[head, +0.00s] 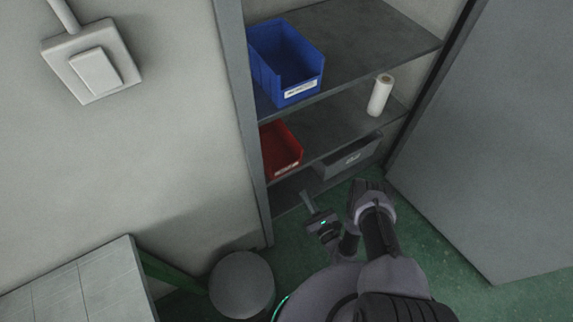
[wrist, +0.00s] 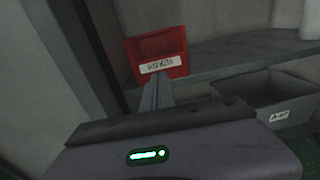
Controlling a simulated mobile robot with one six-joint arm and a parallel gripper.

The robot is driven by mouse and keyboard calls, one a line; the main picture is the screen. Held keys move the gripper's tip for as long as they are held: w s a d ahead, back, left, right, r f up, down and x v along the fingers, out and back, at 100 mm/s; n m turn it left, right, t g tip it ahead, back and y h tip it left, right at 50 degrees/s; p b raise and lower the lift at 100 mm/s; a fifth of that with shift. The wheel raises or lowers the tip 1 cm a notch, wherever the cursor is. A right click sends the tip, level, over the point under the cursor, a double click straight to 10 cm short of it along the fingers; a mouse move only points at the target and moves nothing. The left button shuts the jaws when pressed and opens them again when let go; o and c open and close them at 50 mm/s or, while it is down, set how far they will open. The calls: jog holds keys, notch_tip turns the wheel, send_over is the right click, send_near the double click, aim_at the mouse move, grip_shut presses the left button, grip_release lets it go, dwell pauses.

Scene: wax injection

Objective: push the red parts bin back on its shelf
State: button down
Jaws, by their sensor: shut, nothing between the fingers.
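The red parts bin (head: 281,149) sits on the middle shelf (head: 340,133) of the cabinet, at its left side, near the front edge. It has a white label on its front and also shows in the wrist view (wrist: 158,50). My gripper (head: 307,195) is shut and empty, in front of the cabinet and below the red bin in the head view. In the wrist view the closed fingers (wrist: 156,88) point toward the bin's front, just under its label. I cannot tell whether the fingertips touch the bin.
A blue bin (head: 286,62) stands on the shelf above. A white roll (head: 380,95) stands at the right on the middle shelf. A grey bin (head: 348,156) is lower down. The open cabinet door (head: 490,150) is at right, a round stool (head: 242,285) at left.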

aim_at(287, 166)
jog(key=b+x, duration=0.4)
jog(key=x, duration=0.7)
jog(key=shift+a+b, duration=0.1)
jog(key=shift+b, duration=0.25)
jog(key=shift+w+a, duration=0.2)
jog(key=shift+w, duration=0.1)
jog(key=shift+r, duration=0.1)
